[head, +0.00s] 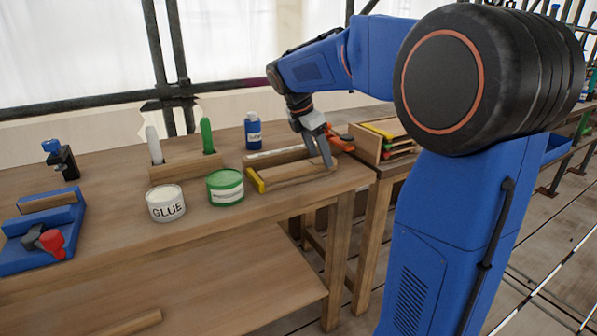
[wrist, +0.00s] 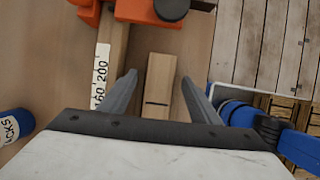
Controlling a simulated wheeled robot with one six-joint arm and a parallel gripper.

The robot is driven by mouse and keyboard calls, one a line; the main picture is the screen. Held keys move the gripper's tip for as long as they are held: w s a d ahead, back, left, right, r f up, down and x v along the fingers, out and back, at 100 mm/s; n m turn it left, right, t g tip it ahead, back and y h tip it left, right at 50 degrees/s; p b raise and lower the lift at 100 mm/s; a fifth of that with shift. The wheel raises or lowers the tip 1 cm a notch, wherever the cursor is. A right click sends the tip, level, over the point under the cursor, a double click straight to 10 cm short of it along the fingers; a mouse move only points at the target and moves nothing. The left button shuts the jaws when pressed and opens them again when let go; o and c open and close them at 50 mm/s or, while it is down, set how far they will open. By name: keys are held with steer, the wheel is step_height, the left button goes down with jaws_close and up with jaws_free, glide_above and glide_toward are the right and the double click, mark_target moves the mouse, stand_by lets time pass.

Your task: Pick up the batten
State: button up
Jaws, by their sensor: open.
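The batten (head: 290,171) is a pale wooden strip lying near the front edge of the bench, with a yellow piece at its left end. In the wrist view the batten (wrist: 159,72) lies lengthwise between the fingers, with a thin dark line across it. My gripper (head: 321,155) is open over its right part. In the wrist view my gripper (wrist: 159,82) has one finger on each side of the batten, with a gap on both sides. The batten's near part is hidden behind the gripper body.
A strip with a number scale (wrist: 102,75) runs beside the batten. An orange tool (head: 341,138) lies beyond the fingers. A blue bottle (head: 253,132), green tin (head: 225,187), glue tin (head: 166,204) and wooden holder (head: 186,168) stand left. A wooden rack (head: 366,147) stands right.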

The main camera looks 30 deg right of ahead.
steer(key=shift+d+f, duration=0.15)
steer(key=shift+f, duration=0.25)
steer(key=shift+f, duration=0.2)
steer(key=c, duration=1.3)
